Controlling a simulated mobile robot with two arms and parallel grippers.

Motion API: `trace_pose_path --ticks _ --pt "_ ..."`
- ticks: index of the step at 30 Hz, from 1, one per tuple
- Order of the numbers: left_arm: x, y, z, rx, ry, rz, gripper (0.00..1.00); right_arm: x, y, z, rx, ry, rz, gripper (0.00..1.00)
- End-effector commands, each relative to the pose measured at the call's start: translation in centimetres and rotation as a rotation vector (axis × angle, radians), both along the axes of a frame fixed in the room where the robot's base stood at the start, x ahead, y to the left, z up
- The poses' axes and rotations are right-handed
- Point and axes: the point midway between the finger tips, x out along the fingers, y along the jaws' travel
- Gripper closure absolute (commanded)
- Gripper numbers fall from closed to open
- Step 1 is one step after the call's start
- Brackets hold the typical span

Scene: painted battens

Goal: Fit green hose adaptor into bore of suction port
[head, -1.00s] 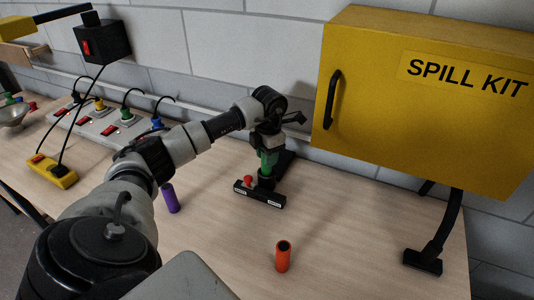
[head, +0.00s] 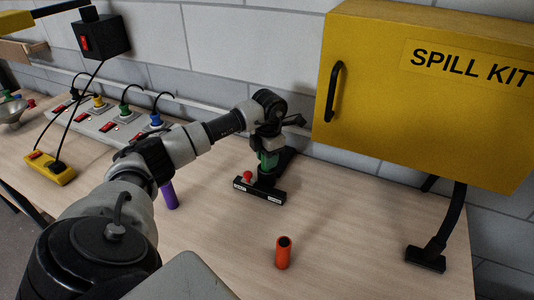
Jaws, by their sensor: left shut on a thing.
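The green hose adaptor (head: 268,160) is upright in my left gripper (head: 267,149), which is shut on it. The suction port (head: 266,179) is a black fitting on a black base with white labels and a red knob, standing on the bench. The adaptor's lower end is at the top of the port, in line with it. I cannot tell how deep it sits in the bore, which is hidden. My right gripper is not in view.
An orange tube (head: 283,253) stands at the front, and a purple tube (head: 169,195) stands beside my left arm. A yellow spill kit cabinet (head: 425,95) hangs at the right above a black hose nozzle (head: 427,257). A socket strip (head: 110,125) lies along the wall.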

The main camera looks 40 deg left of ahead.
Motion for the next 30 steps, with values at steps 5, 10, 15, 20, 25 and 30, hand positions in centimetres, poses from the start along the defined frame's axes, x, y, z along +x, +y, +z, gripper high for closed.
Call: trace_pose_path --ticks 5,10,15,20,25,30 --pt "0.0 0.0 -0.6 0.000 0.000 0.000 0.93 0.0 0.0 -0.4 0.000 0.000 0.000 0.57" --pt "0.0 0.0 -0.5 0.000 0.000 0.000 0.45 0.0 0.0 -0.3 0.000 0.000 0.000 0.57" --pt "0.0 0.0 -0.5 0.000 0.000 0.000 0.36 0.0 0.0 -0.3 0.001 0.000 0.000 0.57" --pt "0.0 0.0 -0.4 0.000 0.000 0.000 0.36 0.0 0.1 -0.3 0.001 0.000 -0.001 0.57" --pt "0.2 0.0 1.1 0.000 -0.004 0.001 0.36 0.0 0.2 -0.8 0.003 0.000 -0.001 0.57" --pt "0.3 0.0 4.5 0.001 -0.005 0.000 0.36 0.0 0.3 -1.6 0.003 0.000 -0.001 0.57"
